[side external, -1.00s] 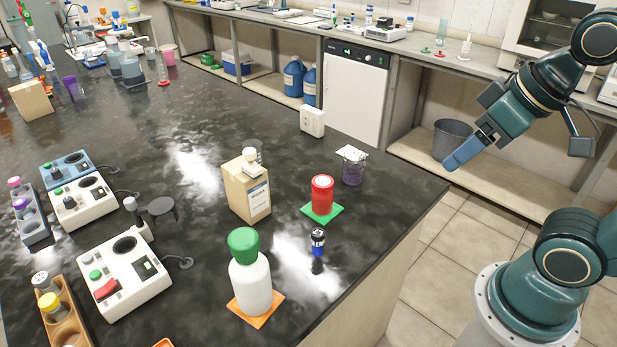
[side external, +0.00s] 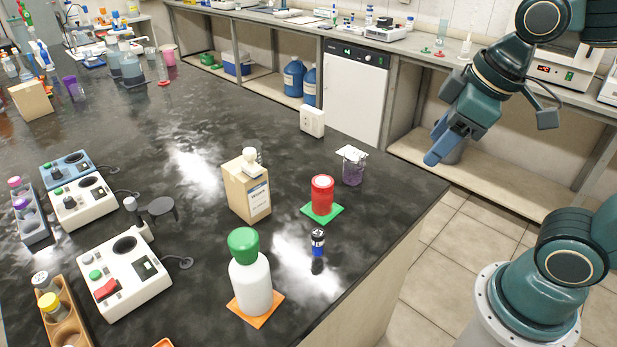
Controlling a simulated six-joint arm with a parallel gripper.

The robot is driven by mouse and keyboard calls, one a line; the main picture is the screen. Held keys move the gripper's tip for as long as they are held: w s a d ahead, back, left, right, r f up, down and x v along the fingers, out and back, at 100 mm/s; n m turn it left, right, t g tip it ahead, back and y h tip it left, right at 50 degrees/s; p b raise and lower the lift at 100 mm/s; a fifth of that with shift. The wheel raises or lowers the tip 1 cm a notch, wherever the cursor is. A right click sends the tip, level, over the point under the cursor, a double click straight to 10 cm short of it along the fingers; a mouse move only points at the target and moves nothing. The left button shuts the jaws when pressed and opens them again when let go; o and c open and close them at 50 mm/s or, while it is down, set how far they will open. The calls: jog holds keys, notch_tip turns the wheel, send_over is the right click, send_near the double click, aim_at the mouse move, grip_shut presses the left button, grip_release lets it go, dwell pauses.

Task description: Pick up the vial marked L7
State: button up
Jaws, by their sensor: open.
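A small vial (side external: 318,242) with a dark top, a white label band and a blue lower part stands upright near the right edge of the black bench. Its marking is too small to read. Other vials stand in a grey rack (side external: 33,226) and a tan wooden rack (side external: 62,325) at the left; I cannot read their marks either, so I cannot tell which is L7. My gripper (side external: 437,156) is open and empty, beyond the bench's right edge, up and to the right of the small vial and well apart from it.
A red jar (side external: 322,194) on a green mat, a white bottle (side external: 252,286) with a green cap on an orange mat, a cardboard box (side external: 247,190) and a beaker (side external: 353,168) surround the small vial. White devices (side external: 122,280) stand left. The bench's right front corner is clear.

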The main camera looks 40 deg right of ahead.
jog(key=w+a+f+n+g, duration=0.25)
jog(key=w+a+n, duration=0.25)
jog(key=w+n, duration=0.3)
jog(key=n+g, duration=0.2)
jog(key=n, duration=0.6)
send_over(318, 232)
notch_tip(318, 232, down, 8)
jog(key=shift+s+f, duration=0.1)
jog(key=shift+f, duration=4.2)
jog(key=shift+f, duration=2.6)
jog(key=c, duration=1.1)
